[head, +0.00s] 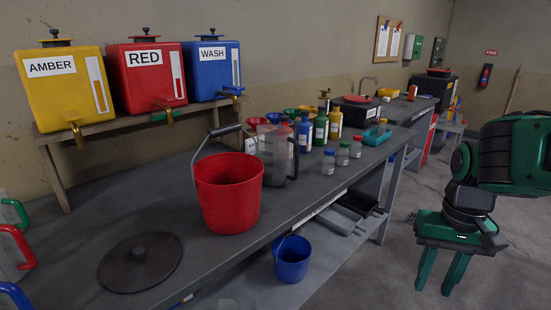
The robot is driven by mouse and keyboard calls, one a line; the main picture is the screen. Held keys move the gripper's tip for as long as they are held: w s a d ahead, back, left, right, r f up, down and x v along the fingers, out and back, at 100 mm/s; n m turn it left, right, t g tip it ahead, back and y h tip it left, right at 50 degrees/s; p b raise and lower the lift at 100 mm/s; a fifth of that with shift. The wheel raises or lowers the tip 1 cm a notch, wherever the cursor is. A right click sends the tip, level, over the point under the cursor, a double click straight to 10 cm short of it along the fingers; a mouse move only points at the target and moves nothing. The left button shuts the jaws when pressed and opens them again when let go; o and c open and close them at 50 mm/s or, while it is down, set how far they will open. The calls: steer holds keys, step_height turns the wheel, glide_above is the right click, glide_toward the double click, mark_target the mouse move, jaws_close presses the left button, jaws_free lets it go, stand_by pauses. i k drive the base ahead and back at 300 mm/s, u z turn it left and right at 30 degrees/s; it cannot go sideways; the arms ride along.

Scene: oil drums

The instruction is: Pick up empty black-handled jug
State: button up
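The black-handled jug (273,160) is a grey translucent measuring jug standing upright on the bench, just behind and right of the red bucket. Its black handle faces right. No coloured liquid shows in it, and the bucket hides part of its lower left side. My gripper (440,280) is at the right, away from the bench over the floor, pointing down. Its two green fingers are apart with nothing between them. It is well to the right of the jug and not touching anything.
The red bucket (228,195) with a raised handle stands close to the jug. Several bottles (320,128) and small jars (343,153) crowd its right. A black lid (140,262) lies at the front left. A blue bucket (292,258) is below the bench edge. Floor between bench and gripper is clear.

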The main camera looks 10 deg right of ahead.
mark_target(274, 142)
steer(key=k, duration=0.4)
steer(key=z, duration=0.65)
steer(key=i, duration=1.75)
